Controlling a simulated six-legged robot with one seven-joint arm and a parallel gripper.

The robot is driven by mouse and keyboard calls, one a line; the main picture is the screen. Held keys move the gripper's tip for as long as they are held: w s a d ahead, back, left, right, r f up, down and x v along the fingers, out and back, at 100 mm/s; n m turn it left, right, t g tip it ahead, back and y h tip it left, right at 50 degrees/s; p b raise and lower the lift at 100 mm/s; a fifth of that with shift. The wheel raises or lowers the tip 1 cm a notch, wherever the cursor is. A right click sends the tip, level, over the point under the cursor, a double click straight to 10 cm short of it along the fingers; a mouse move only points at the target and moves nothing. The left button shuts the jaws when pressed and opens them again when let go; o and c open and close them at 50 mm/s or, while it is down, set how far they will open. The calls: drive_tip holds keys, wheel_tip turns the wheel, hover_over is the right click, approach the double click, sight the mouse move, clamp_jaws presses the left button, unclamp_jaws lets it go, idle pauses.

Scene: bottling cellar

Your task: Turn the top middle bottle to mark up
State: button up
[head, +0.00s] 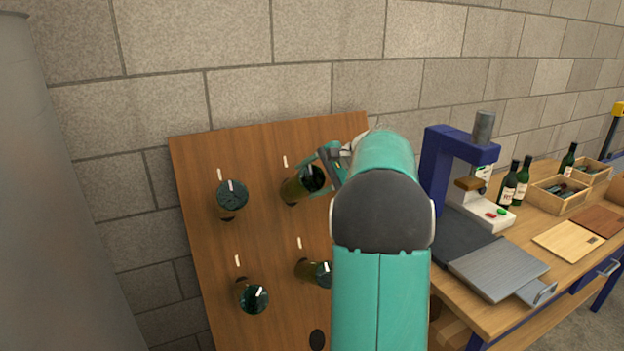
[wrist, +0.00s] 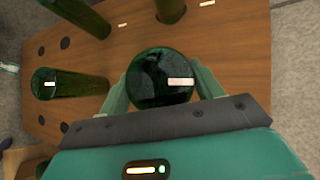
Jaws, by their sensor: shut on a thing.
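The top middle bottle (head: 303,182) is dark green and sticks base-outward from the wooden rack board (head: 205,240). My gripper (head: 325,172) reaches it from the right and is shut on its base end. In the wrist view the round bottle base (wrist: 150,92) sits between both fingers of my gripper (wrist: 160,92). Its white mark (wrist: 181,82) lies right of the base's centre, pointing right, which is roughly up the rack. The mark is not visible in the head view. A white board mark (head: 285,161) is above this bottle.
A top left bottle (head: 232,197), a lower left bottle (head: 250,297) and a lower middle bottle (head: 314,272) stick out close by. My arm hides the board's right part. A workbench (head: 480,315) with a blue press (head: 437,170), bottles and wooden boxes stands to the right.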

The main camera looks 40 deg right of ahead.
idle(0.3)
drive_tip(key=o, duration=1)
drive_tip(key=shift+r, duration=0.1)
drive_tip(key=v, duration=1.3)
drive_tip(key=shift+s+r, duration=0.2)
drive_tip(key=shift+d, duration=0.15)
